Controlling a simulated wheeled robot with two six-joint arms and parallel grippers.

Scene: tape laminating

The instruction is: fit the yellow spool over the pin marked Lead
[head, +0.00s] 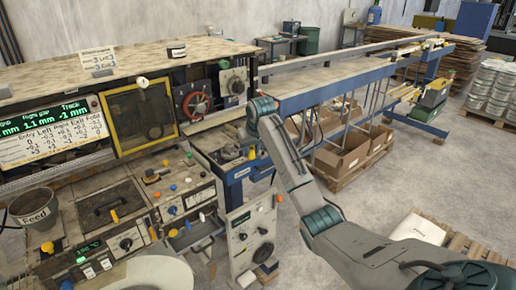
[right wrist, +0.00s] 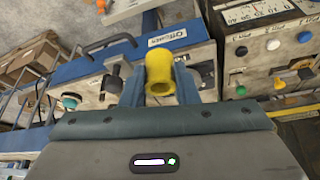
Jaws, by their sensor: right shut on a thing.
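The yellow spool (right wrist: 159,75) is a short hollow tube, held between the two fingers of my right gripper (right wrist: 160,88) in the right wrist view. Its open end shows toward the camera. I cannot make out a pin marked Lead in either view. My left gripper is not in view.
A panel labelled Offcuts (right wrist: 167,39) is beyond the spool in the wrist view. A control box (head: 251,232) stands below my right arm. The machine with the red handwheel (head: 196,104) is to the left, and a long blue-framed table (head: 340,80) extends right. Cardboard boxes (head: 342,160) sit under it.

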